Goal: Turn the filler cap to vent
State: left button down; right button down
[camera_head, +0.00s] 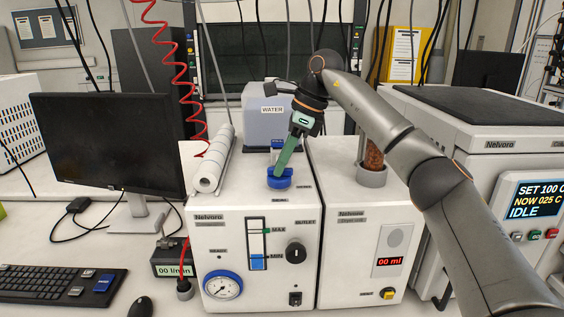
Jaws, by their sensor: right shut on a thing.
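The blue filler cap (279,182) sits on top of the left white Nelvoro unit (215,231), near its right rear. My right arm comes in from the right, and my right gripper (281,168) points down at the cap with its green fingers tilted. The gripper is shut on the cap, and its fingers hide part of it. Labels on the unit's top beside the cap are too small to read. My left gripper is not in view.
A WATER container (268,125) stands behind the cap. A white paper roll (212,160) lies to its left. The neighbouring unit carries a brown-filled column (372,158), close to my right forearm. A red coiled hose (178,62) hangs at left.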

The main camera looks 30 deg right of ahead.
jog(key=shift+n, duration=0.6)
jog(key=c, duration=0.8)
grip_release()
jog(key=shift+c, duration=0.2)
jog(key=v, duration=1.2)
jog(key=shift+w+d+r, duration=0.2)
jog(key=shift+w+r, duration=0.05)
jog(key=shift+r, duration=0.05)
